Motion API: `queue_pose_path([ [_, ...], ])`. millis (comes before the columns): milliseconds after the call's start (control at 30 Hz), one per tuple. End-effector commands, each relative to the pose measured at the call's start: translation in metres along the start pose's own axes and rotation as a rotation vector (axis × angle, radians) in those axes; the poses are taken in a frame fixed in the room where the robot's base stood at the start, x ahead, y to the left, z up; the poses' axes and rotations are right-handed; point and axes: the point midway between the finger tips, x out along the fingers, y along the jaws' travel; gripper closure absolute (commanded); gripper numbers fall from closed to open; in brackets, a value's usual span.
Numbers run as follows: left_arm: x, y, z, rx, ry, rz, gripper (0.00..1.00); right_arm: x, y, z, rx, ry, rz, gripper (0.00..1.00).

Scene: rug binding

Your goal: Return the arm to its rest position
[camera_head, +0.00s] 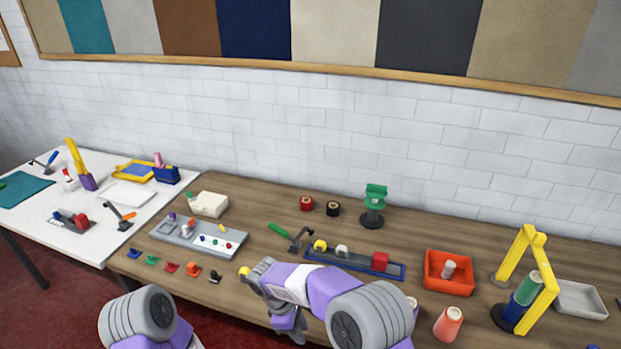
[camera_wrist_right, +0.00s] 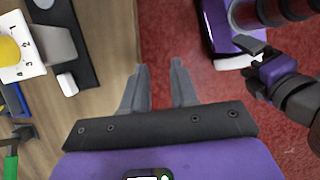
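My right arm reaches in from the lower middle of the head view. Its gripper (camera_head: 293,334) hangs low at the table's front edge, partly hidden by my own arm. In the right wrist view the right gripper (camera_wrist_right: 158,88) has its two grey fingers apart with nothing between them. Table edge and red floor show beyond them. Only the upper part of my left arm shows in the head view at the lower left. A purple and dark arm part, which looks like my left gripper (camera_wrist_right: 262,62), shows at the right of the right wrist view; its fingers are unclear.
The wooden table (camera_head: 130,262) holds a grey tray (camera_head: 165,240), a green-handled tool (camera_head: 280,231), a dark blue tray (camera_head: 340,262), an orange-red bin (camera_head: 432,284) and a yellow frame (camera_head: 548,290). Small coloured clips lie along the front left. A white table (camera_head: 95,215) stands left.

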Motion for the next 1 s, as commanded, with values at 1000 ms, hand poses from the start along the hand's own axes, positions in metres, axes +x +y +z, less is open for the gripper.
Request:
queue_pose_path([
  [1000,0.007,-0.003,-0.001,0.000,0.002,0.000,0.00,0.235,-0.148,0.073,1.441,0.539,-0.575,0.72],
])
